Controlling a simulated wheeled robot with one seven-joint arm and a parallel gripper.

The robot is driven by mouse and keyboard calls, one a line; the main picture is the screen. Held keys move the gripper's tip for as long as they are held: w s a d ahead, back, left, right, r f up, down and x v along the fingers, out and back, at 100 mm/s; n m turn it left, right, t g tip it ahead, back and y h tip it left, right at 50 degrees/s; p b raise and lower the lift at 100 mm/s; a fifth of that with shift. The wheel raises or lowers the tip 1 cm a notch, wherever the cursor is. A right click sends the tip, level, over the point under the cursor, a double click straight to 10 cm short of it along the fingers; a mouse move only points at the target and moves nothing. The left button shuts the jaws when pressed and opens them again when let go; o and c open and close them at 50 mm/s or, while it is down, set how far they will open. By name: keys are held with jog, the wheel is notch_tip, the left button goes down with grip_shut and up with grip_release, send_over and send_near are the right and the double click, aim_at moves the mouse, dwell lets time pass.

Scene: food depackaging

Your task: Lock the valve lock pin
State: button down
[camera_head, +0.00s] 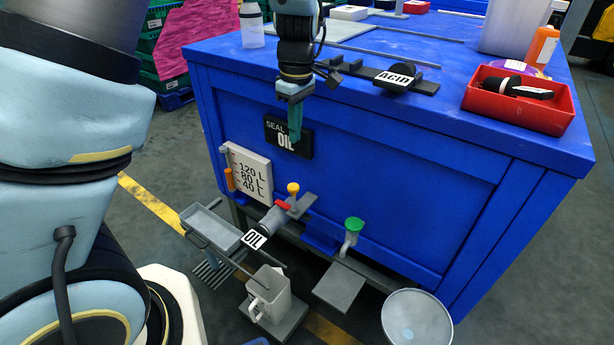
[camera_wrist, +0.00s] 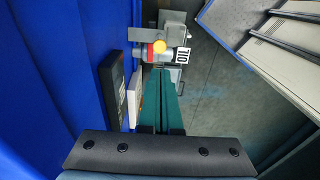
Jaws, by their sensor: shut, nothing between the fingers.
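The oil valve (camera_head: 273,219) is a grey pipe fitting low on the blue cabinet front, with a white "OIL" label on its mouth. A yellow knob (camera_head: 293,188), which looks like the lock pin's head, stands upright on the valve beside a red handle (camera_head: 283,205). In the wrist view the yellow knob (camera_wrist: 159,47) lies just beyond my fingertips, beside the "OIL" label (camera_wrist: 182,55). My gripper (camera_head: 295,138) points down in front of the "SEAL OIL" sign, above the valve and apart from it. Its green fingers (camera_wrist: 160,72) are shut and empty. The pin's lower part is hidden.
A white level gauge (camera_head: 250,172) is left of the valve. A green-knobbed tap (camera_head: 352,226) is to the right. A grey mug (camera_head: 269,295) stands below, near a grey tray (camera_head: 211,229).

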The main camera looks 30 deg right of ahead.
aim_at(295, 187)
jog(key=shift+d, duration=0.1)
jog(key=f, duration=1.4)
jog(key=shift+w+a, duration=0.25)
jog(key=shift+a, duration=0.05)
notch_tip(295, 187, down, 4)
jog(key=shift+r+b, duration=0.1)
jog(key=shift+b, duration=0.5)
jog(key=shift+r, duration=0.1)
